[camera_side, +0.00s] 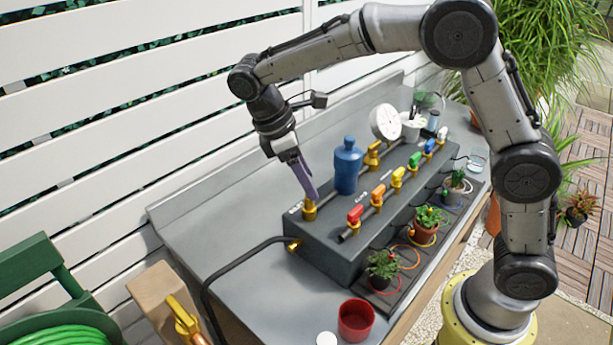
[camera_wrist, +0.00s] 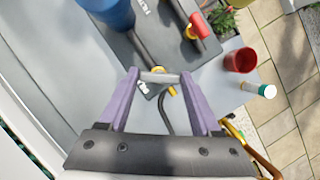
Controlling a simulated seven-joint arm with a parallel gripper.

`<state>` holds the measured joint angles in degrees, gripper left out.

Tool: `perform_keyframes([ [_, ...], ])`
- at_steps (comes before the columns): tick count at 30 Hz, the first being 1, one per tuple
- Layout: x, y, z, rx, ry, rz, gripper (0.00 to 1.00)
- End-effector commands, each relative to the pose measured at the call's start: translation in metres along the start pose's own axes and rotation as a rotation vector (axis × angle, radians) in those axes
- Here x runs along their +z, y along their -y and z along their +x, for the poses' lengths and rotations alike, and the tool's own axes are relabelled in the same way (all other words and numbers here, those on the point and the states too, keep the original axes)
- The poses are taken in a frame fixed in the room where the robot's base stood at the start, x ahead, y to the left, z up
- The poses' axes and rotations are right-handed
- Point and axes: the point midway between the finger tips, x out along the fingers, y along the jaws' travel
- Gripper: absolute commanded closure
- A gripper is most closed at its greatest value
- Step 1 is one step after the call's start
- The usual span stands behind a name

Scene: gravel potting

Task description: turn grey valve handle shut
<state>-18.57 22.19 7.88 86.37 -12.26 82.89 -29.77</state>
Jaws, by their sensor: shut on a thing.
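The grey valve handle (camera_wrist: 160,77) spans the gap between my purple fingertips in the wrist view. My gripper (camera_wrist: 157,75) is shut on it, with a fingertip at each end. In the side view my gripper (camera_side: 309,193) reaches down to the brass valve (camera_side: 309,211) at the near left end of the dark grey manifold box (camera_side: 337,255). The handle itself is hidden behind the fingers there. A little of the brass valve (camera_wrist: 158,69) shows just beyond the handle in the wrist view.
A blue bottle-shaped filter (camera_side: 347,168) stands close right of my gripper. A red-handled valve (camera_side: 355,214) and several coloured ones line the box. A black hose (camera_side: 240,260) leaves its left end. A red cup (camera_side: 356,318) and potted plants (camera_side: 383,264) stand in front.

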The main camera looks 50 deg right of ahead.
Motion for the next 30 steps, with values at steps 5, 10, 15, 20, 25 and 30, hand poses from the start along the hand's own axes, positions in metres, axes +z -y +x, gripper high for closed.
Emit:
perform_keyframes([
  [5, 0.0003, -0.0015, -0.0012, -0.065, -0.003, 0.157, 0.91],
  [10, 0.0006, -0.0027, -0.0012, -0.126, -0.003, 0.306, 0.91],
  [15, 0.0009, -0.0036, -0.0012, -0.188, -0.004, 0.454, 0.91],
  [20, 0.0016, -0.0045, -0.0011, -0.241, -0.004, 0.582, 0.91],
  [25, 0.0020, -0.0047, -0.0011, -0.288, -0.005, 0.695, 0.91],
  [30, 0.0022, -0.0050, -0.0012, -0.321, -0.005, 0.776, 0.91],
])
